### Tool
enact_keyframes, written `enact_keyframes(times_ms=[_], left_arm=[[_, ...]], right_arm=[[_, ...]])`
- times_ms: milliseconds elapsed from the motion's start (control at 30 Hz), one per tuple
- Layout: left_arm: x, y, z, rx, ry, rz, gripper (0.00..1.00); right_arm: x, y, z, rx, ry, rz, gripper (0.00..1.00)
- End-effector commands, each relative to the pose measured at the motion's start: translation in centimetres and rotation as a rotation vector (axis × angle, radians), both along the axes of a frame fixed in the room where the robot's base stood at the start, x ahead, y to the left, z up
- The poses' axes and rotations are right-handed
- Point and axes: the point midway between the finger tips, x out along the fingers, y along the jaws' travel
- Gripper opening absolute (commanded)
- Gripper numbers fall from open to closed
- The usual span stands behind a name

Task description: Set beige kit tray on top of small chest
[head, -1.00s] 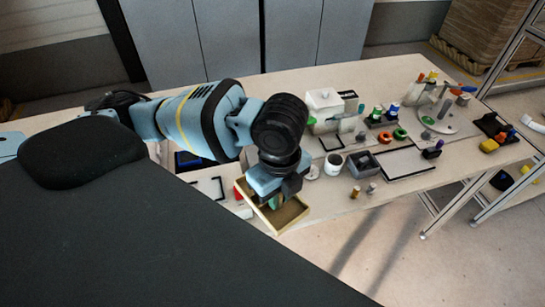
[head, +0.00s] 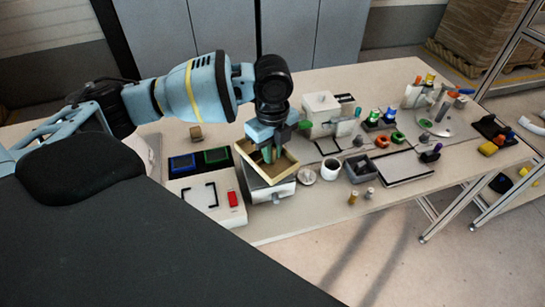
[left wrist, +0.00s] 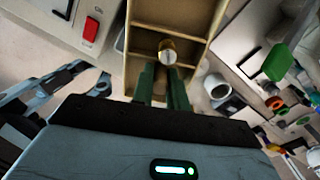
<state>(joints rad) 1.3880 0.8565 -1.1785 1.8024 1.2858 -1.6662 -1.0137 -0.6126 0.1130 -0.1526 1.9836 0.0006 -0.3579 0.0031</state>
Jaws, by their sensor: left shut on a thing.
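The beige kit tray (head: 284,172) is a shallow open box with dividers; it also shows in the left wrist view (left wrist: 186,18). My left gripper (head: 268,156) points down into the tray and is shut on it; its green fingers (left wrist: 160,85) are close together by a divider and a round metallic piece (left wrist: 167,50). The small chest (head: 276,193), pale grey, is directly under the tray in the head view, its top mostly hidden. The tray sits slightly turned relative to the chest; whether they touch I cannot tell. My right gripper is not in view.
A white box with a red switch (head: 232,199) stands left of the chest. A round disc (head: 307,176), a white cup (head: 331,168) and a grey bin (head: 359,169) are close on the right. Bare table lies in front of the cup.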

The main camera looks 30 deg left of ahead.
Motion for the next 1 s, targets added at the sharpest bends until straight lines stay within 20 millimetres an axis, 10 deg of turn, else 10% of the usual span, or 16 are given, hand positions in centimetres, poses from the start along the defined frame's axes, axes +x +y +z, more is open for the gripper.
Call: enact_keyframes(times_ms=[800,833,1000], left_arm=[[0.6,0.4,-3.9,-0.001,-0.002,0.001,0.00],[0.6,0.4,-3.8,-0.001,-0.002,0.001,0.19],[0.6,0.4,-3.8,0.000,-0.002,0.001,0.37]], right_arm=[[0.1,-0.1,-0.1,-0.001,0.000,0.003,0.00],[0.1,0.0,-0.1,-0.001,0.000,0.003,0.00],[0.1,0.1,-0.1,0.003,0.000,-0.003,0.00]])
